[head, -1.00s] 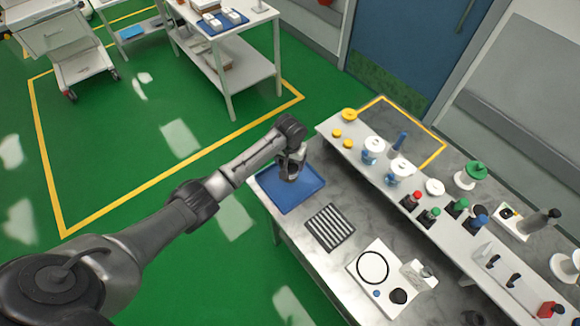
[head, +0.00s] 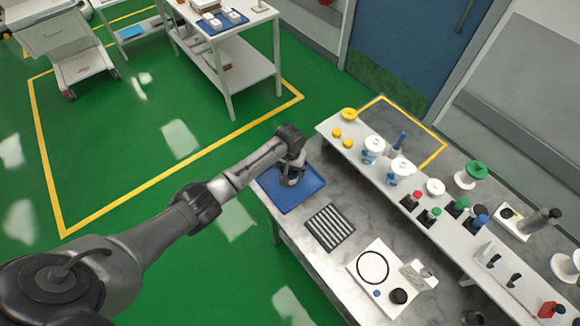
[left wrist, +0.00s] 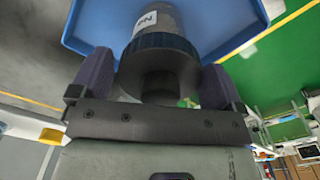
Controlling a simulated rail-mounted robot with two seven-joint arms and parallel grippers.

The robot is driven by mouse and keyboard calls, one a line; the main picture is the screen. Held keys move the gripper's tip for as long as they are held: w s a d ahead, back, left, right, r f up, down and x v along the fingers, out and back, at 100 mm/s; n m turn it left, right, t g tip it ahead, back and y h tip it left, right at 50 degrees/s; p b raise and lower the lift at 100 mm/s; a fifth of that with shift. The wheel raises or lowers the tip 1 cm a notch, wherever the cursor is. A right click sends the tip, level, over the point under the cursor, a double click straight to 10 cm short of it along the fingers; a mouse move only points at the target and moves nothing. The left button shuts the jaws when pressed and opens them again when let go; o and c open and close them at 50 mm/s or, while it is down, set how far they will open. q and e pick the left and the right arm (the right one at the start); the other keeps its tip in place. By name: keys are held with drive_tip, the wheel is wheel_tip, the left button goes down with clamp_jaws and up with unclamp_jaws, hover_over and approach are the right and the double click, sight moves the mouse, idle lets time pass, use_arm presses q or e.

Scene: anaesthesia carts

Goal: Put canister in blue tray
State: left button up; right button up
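The blue tray (head: 312,190) lies at the far left end of the marble-topped bench. My left gripper (head: 291,172) is over the tray and points down. In the left wrist view the grey canister (left wrist: 163,22), with a dark ribbed cap and a white label, is between the two fingers of my left gripper (left wrist: 158,80). The fingers sit against both sides of the cap. The tray (left wrist: 240,20) fills the background behind the canister. Whether the canister's base touches the tray is hidden. My right gripper is not in view.
A striped black mat (head: 329,228) and a white board with a black ring (head: 374,268) lie nearer on the bench. A raised white shelf (head: 415,190) with bottles, spools and caps runs along the right. A white cart (head: 230,70) stands behind.

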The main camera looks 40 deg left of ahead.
use_arm(q)
drive_tip(key=shift+o, duration=0.4)
drive_tip(key=shift+r, duration=0.55)
wheel_tip(320, 180, up, 10)
drive_tip(key=shift+f+p, duration=0.15)
drive_tip(key=shift+p, duration=0.3)
drive_tip(key=s+d+f+m+t, duration=0.1)
drive_tip(key=s+d+f+m, duration=0.1)
drive_tip(key=s+d+f, duration=0.4)
drive_tip(key=s+d+f+m, duration=0.1)
drive_tip(key=s+d+m, duration=0.15)
drive_tip(key=s, duration=0.65)
drive_tip(key=s+d+r+t, duration=0.1)
drive_tip(key=s+d+r, duration=0.1)
drive_tip(key=s, duration=0.7)
drive_tip(key=s+d+r+m+t, duration=0.1)
drive_tip(key=s+r, duration=0.1)
drive_tip(key=s, duration=0.8)
drive_tip(key=shift+s+d+r+t, duration=0.2)
drive_tip(key=shift+d+t, duration=0.1)
drive_tip(key=shift+d, duration=0.1)
